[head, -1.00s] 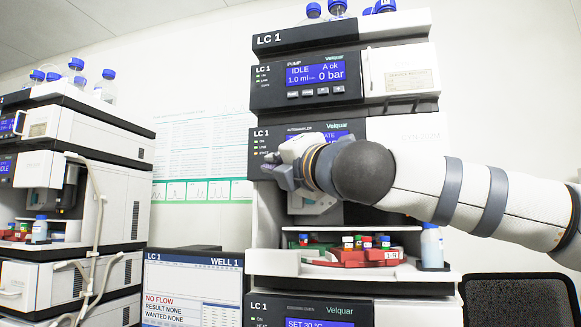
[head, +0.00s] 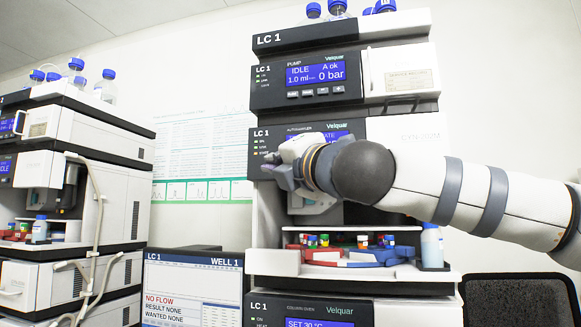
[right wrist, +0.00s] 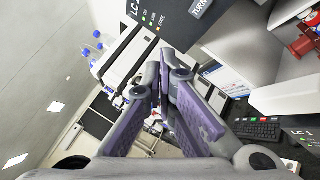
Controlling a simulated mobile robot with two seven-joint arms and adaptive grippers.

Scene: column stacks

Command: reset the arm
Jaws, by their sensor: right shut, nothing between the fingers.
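My right arm comes in from the right in the head view, and its gripper (head: 281,172) is in front of the autosampler module of the LC 1 stack (head: 262,140). The fingers point left. In the right wrist view the two purple-padded fingers (right wrist: 166,95) are close together with nothing held between them. Part of the autosampler front is hidden behind my wrist. My left gripper is out of view.
Below my wrist, an open bay holds a tray with blue (head: 375,254) and red sections and several coloured-cap vials. A blue-capped bottle (head: 432,246) stands right of it. A monitor (head: 192,285) stands lower left; a second stack (head: 75,200) is at left.

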